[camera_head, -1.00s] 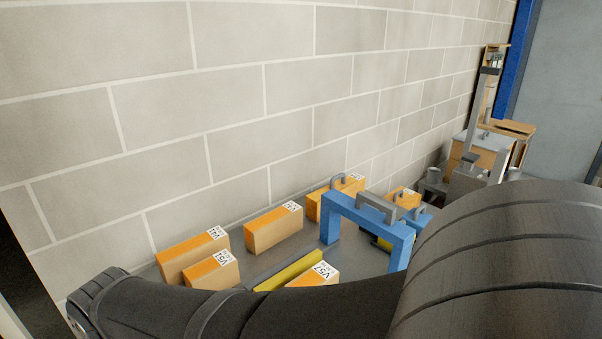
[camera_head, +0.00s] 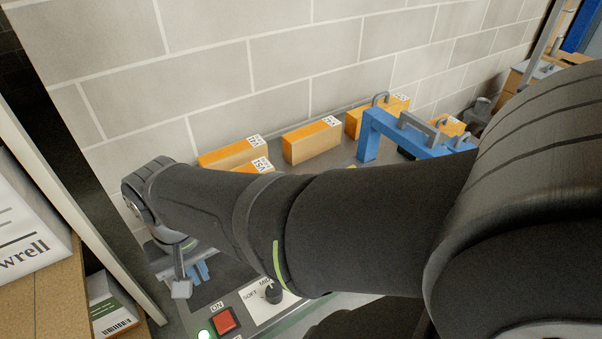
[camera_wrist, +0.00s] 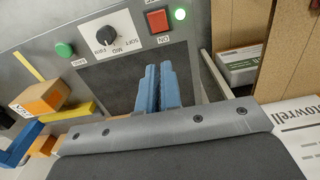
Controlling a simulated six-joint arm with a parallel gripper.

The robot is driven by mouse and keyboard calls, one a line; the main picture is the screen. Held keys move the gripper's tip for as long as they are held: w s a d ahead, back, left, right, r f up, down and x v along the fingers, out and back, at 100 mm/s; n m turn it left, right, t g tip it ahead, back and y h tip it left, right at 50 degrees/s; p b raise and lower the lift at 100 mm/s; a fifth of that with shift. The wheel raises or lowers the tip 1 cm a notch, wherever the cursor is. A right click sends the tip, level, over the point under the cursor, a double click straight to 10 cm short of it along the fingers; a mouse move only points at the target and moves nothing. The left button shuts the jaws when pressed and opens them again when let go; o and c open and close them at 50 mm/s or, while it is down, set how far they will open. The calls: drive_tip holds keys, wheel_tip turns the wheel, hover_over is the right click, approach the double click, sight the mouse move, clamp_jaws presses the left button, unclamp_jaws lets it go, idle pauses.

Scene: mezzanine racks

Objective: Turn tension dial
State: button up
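The tension dial is a black knob (camera_head: 273,293) on a white plate marked SOFT and MID in the head view. In the wrist view the dial (camera_wrist: 106,37) sits on the plate, where SOFT, MID and FIRM show upside down. Its exact setting is too small to tell. My gripper (camera_head: 200,270) has blue fingers and hangs left of the dial in the head view, apart from it. In the wrist view my gripper (camera_wrist: 159,68) has its two fingers side by side with nothing between them, over a dark panel area.
A red ON button (camera_head: 224,320) and a lit green lamp (camera_head: 205,334) are near the dial. A green button (camera_wrist: 64,50) is on its other side. Boxes (camera_head: 312,141) and a blue frame (camera_head: 415,135) stand along the wall. A shelf with cartons (camera_head: 28,225) is at left.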

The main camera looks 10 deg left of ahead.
sight(273, 290)
drive_tip(key=o, duration=0.4)
drive_tip(key=shift+w+d, duration=0.1)
drive_tip(key=shift+w, duration=0.05)
drive_tip(key=shift+c, duration=0.2)
drive_tip(key=o, duration=0.7)
drive_tip(key=w+d+m, duration=0.2)
drive_tip(key=shift+w+f+m, duration=0.1)
drive_tip(key=shift+f+m, duration=0.2)
drive_tip(key=shift+m, duration=0.1)
drive_tip(key=shift+o, duration=0.2)
drive_tip(key=w+d+f+m, duration=0.2)
drive_tip(key=w+d+m, duration=0.3)
drive_tip(key=d+m, duration=0.3)
drive_tip(key=shift+w+m, duration=0.4)
drive_tip(key=shift+m, duration=0.2)
wheel_tip(273, 290, down, 18)
drive_tip(key=shift+r, duration=0.25)
drive_tip(key=c, duration=1)
